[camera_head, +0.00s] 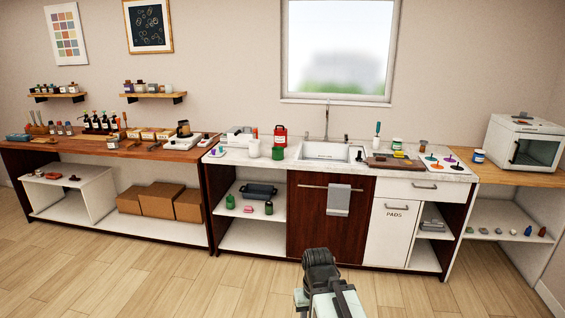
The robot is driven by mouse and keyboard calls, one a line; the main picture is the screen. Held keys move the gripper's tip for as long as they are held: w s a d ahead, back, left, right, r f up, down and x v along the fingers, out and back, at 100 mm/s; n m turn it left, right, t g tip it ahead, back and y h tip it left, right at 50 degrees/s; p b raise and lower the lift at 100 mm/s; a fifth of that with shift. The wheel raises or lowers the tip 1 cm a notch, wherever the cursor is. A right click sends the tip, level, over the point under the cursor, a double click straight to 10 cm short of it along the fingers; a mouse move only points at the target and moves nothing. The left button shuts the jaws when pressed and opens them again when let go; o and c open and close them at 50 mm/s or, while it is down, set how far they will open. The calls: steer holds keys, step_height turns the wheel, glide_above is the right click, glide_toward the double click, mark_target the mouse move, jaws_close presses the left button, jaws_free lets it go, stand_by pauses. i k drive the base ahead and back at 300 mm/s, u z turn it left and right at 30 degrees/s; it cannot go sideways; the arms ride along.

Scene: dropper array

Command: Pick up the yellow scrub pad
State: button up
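A small yellow piece (399,155) lies on the brown board (382,164) on the white counter, right of the sink; it looks like the scrub pad, but it is too small to be sure. My arm shows at the bottom centre, with a dark part at its top that seems to be my gripper (320,261). It is far from the counter, over the floor in the picture. I cannot make out its fingers or anything held in it.
The sink (325,151) with a tall faucet is left of the board. A white mat (444,163) with coloured spots lies to its right. A grey towel (339,200) hangs on the cabinet below. The wooden floor (200,285) before the counter is clear.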

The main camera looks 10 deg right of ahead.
mark_target(400, 154)
steer(key=z, duration=0.4)
steer(key=i, duration=1.95)
steer(key=z, duration=0.6)
steer(key=k, duration=0.8)
steer(key=z, duration=0.15)
steer(key=i, duration=0.95)
steer(key=u, duration=0.05)
